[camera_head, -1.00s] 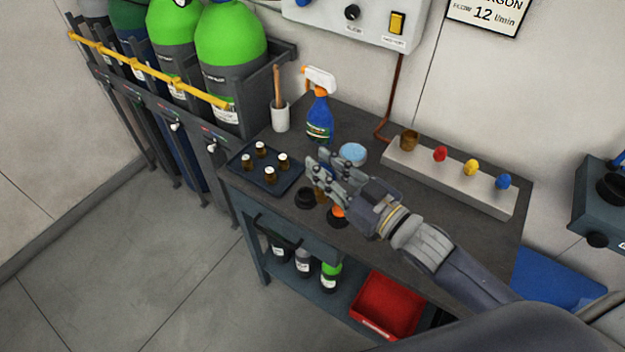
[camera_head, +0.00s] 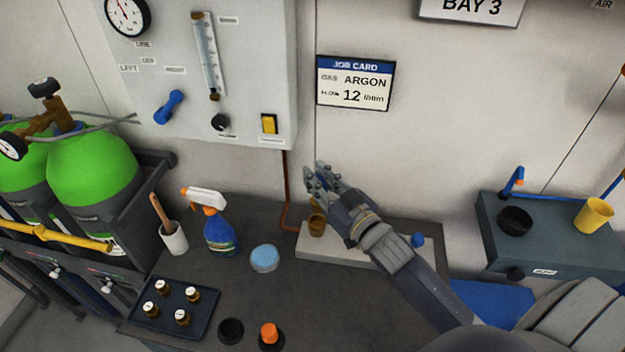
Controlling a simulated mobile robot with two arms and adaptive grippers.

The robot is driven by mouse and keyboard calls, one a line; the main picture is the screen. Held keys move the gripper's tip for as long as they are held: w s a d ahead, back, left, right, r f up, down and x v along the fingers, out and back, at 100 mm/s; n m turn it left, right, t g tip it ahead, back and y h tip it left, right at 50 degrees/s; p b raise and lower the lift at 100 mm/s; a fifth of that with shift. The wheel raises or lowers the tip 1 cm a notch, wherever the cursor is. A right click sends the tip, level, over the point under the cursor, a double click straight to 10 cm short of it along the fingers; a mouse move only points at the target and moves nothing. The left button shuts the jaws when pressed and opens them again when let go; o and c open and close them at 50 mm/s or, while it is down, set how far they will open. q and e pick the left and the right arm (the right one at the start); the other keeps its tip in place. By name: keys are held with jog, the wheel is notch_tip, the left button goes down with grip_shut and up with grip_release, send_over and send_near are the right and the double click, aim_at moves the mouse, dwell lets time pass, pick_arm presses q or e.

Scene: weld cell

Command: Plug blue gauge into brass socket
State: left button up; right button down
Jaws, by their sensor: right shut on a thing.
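My right gripper (camera_head: 318,176) is shut on the blue gauge, which is mostly hidden by the fingers. A small brass-coloured part (camera_head: 315,205) shows just under the fingers. The brass socket (camera_head: 317,225) stands at the left end of the pale block (camera_head: 312,246) at the back of the bench. The gripper is directly above the socket in the picture. I cannot tell whether the gauge touches the socket. My left gripper is not in view.
My right arm covers much of the block; a blue fitting (camera_head: 417,240) shows at its right. A blue-topped tub (camera_head: 264,258), spray bottle (camera_head: 220,232), bottle tray (camera_head: 205,318), black ring (camera_head: 231,330) and orange-topped item (camera_head: 270,337) stand on the bench. A wall panel (camera_head: 250,60) is above.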

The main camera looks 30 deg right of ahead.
jog(key=shift+s+f+b, duration=0.1)
jog(key=shift+f+b, duration=0.2)
jog(key=shift+f, duration=0.15)
notch_tip(320, 180, down, 4)
jog(key=b, duration=0.3)
jog(key=shift+r, duration=0.25)
jog(key=shift+f+b, duration=0.35)
jog(key=shift+b, duration=0.25)
jog(key=shift+f, duration=0.15)
jog(key=shift+p, duration=0.45)
jog(key=shift+f+b, duration=0.45)
jog(key=shift+f, duration=0.1)
